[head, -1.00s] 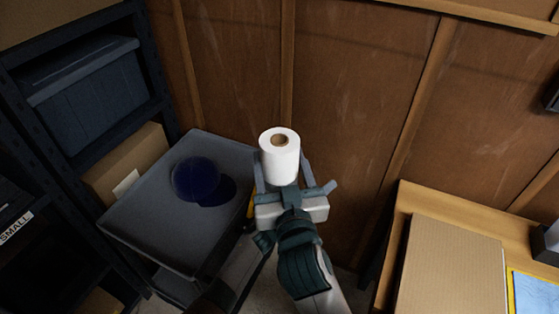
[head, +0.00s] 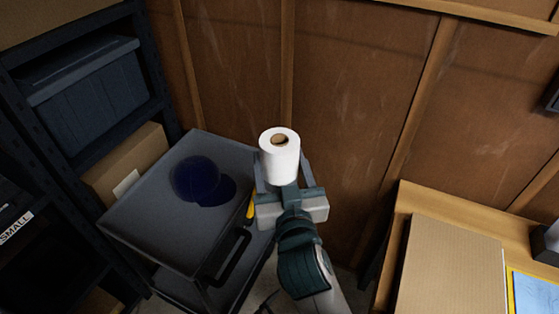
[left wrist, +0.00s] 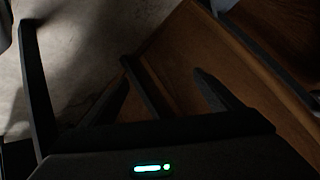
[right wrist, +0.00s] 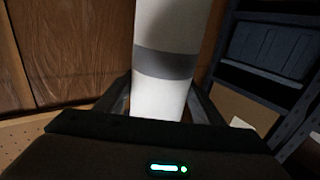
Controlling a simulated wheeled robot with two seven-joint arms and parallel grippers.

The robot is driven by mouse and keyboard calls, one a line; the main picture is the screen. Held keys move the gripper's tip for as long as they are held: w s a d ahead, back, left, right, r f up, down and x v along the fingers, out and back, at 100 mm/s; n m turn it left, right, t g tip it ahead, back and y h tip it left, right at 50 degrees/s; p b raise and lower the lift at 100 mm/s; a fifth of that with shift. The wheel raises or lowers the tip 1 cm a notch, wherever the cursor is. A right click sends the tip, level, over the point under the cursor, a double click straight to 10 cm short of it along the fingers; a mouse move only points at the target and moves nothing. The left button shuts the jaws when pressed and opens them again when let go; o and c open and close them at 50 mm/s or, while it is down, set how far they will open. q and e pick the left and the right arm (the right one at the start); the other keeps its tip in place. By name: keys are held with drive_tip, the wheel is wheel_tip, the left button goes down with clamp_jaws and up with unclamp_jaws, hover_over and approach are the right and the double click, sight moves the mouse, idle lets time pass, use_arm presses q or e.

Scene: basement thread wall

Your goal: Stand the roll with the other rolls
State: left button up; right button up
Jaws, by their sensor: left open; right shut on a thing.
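A white paper roll (head: 280,160) with a brown core stands upright in my right gripper (head: 281,172), held in the air in front of the wood-panelled wall. In the right wrist view the roll (right wrist: 165,95) sits between the fingers of the right gripper (right wrist: 160,88), with a grey band across it. My left gripper shows only in the left wrist view (left wrist: 115,50); its fingers are apart with nothing between them. No other rolls can be made out in these views.
A grey cart (head: 140,215) with a black handle (head: 228,262) stands left of the roll, carrying a dark blue rounded thing (head: 197,180). A dark shelf with a bin (head: 85,85) is at far left. A wooden table (head: 415,205) with a cardboard box (head: 450,270) is at right.

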use_arm(q)
drive_tip(key=s+a+f+n+g+y, duration=0.1)
drive_tip(key=s+a+f+n+g, duration=0.2)
drive_tip(key=s, duration=0.7)
drive_tip(key=s+a+f+n+g, duration=0.15)
drive_tip(key=s+f+n, duration=0.35)
drive_tip(key=s, duration=0.6)
drive_tip(key=s+a+f+n+g+y, duration=0.15)
drive_tip(key=s+f+g, duration=0.3)
drive_tip(key=s, duration=0.55)
drive_tip(key=s+a+f+y, duration=0.1)
drive_tip(key=s+a, duration=0.2)
drive_tip(key=a, duration=0.7)
drive_tip(key=s+a+f+t+y, duration=0.1)
drive_tip(key=s+a+f, duration=0.1)
drive_tip(key=a, duration=0.7)
drive_tip(key=shift+s+a+f, duration=0.2)
drive_tip(key=shift+s+a, duration=0.2)
drive_tip(key=shift+s, duration=0.25)
drive_tip(key=shift+n, duration=0.25)
